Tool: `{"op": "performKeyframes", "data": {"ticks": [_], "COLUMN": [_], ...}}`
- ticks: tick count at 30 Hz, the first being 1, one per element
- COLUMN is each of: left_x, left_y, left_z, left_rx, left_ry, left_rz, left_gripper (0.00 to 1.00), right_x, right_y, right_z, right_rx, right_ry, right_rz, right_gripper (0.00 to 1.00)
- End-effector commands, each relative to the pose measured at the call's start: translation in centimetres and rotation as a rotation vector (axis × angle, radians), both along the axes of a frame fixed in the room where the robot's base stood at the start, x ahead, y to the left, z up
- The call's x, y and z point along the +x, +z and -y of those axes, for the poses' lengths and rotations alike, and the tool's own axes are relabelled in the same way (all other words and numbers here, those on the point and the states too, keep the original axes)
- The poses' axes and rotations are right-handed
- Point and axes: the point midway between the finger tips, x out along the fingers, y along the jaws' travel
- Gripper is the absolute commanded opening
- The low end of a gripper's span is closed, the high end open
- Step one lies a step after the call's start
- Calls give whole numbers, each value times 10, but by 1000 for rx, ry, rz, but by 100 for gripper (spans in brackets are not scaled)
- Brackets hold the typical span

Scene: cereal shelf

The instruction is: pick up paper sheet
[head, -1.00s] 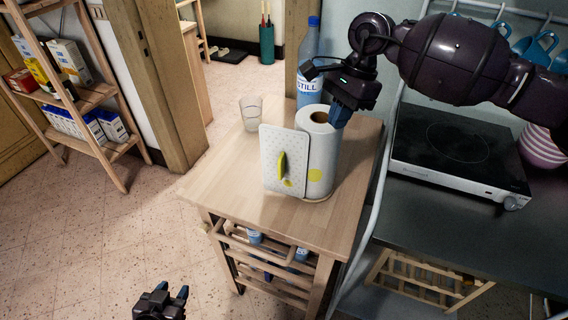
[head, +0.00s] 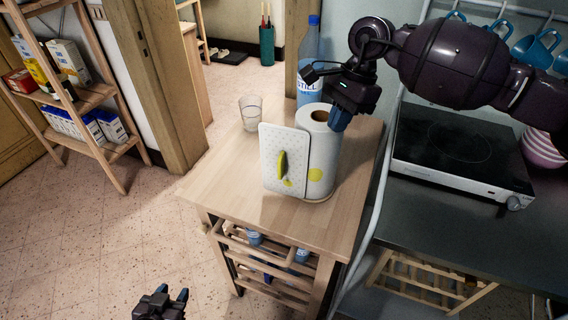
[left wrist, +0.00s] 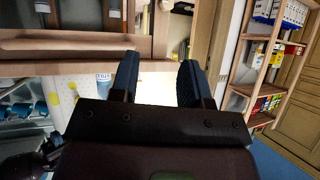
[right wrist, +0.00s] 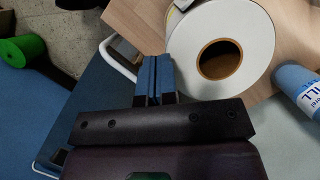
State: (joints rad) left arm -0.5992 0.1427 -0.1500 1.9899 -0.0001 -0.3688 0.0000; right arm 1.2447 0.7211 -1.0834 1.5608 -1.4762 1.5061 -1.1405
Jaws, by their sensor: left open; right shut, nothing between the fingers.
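My right gripper (head: 339,124) is shut and empty at the roll's upper right edge. In the right wrist view its blue fingers (right wrist: 157,80) are together beside the roll's top (right wrist: 222,50); I cannot tell whether they touch it. My left gripper (head: 172,297) is open and empty, low in front of the trolley. Its spread fingers show in the left wrist view (left wrist: 158,82).
A glass (head: 250,113) and a blue-capped water bottle (head: 308,65) stand behind the roll. A hotplate (head: 450,150) is to the right. The front of the trolley top (head: 290,225) is clear. A shelf with boxes (head: 85,140) stands at left.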

Motion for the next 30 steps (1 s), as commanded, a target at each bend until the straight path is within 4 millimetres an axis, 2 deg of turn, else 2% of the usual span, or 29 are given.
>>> {"op": "performKeyframes", "data": {"ticks": [5,7,12,14,17,18,22,24,27,30], "left_x": [-3,-3,18,34,67,81,114,124,129,126], "left_y": [-2,-1,10,19,48,63,119,149,183,196], "left_z": [-1,-1,6,21,61,79,138,167,197,206], "left_rx": [0,2,-8,-27,-55,-63,-89,-104,-124,-131], "left_ry": [2,0,-10,-25,-75,-100,-169,-200,-229,-234], "left_rz": [-6,-4,35,67,151,193,335,410,493,531], "left_gripper": [43,37,37,37,37,37,37,37,37,37], "right_x": [-1,-1,-1,-2,-2,-2,-2,-2,-2,-2], "right_y": [-4,-4,-5,-5,-5,-6,-6,-6,-7,-7], "right_z": [0,0,0,0,0,0,0,1,1,1], "right_rx": [-3,-3,-4,-4,-4,-5,-5,-6,-6,-6], "right_ry": [0,0,0,1,1,1,1,0,0,1], "right_rz": [-7,-7,-7,-8,-8,-9,-9,-10,-10,-11], "right_gripper": [0,0,0,0,0,0,0,0,0,0]}}
